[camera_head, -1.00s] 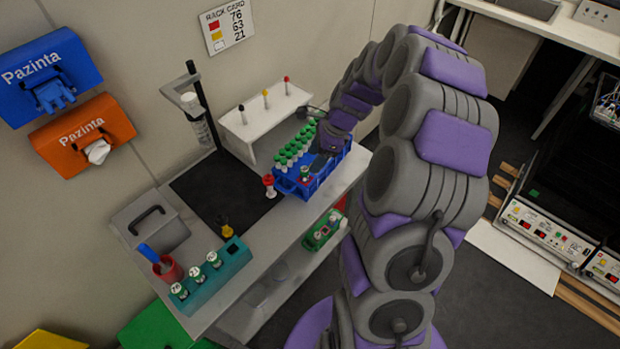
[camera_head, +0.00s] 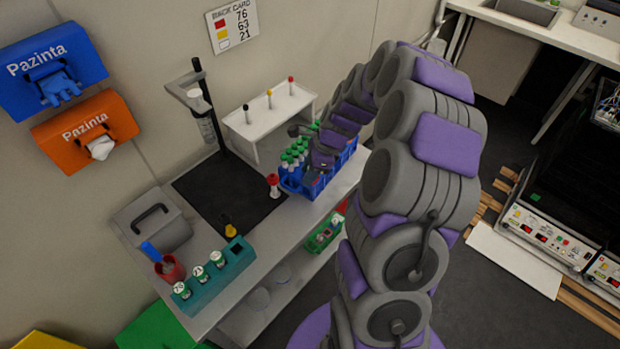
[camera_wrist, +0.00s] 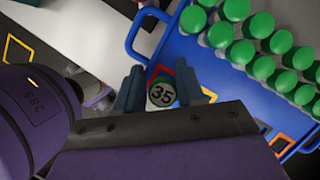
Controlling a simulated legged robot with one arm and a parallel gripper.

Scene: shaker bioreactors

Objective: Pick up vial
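In the wrist view, a vial (camera_wrist: 161,94) with a dark round top marked 35 and some green around it sits between the two fingers of my gripper (camera_wrist: 161,76). The fingers are apart, one on each side of it. Whether they touch it is hard to tell. Rows of green-capped vials (camera_wrist: 262,25) stand in the blue rack (camera_wrist: 172,62) beyond, to the right. In the head view, my gripper (camera_head: 314,183) is low at the near end of the blue rack (camera_head: 291,182), and my arm hides much of the rack and the vial.
A red-topped item (camera_head: 273,187) stands just left of the blue rack. A teal holder (camera_head: 222,272) with several vials and a red cup (camera_head: 169,268) are at the bench's near left. A stand (camera_head: 200,105) and a white shelf (camera_head: 262,125) are behind.

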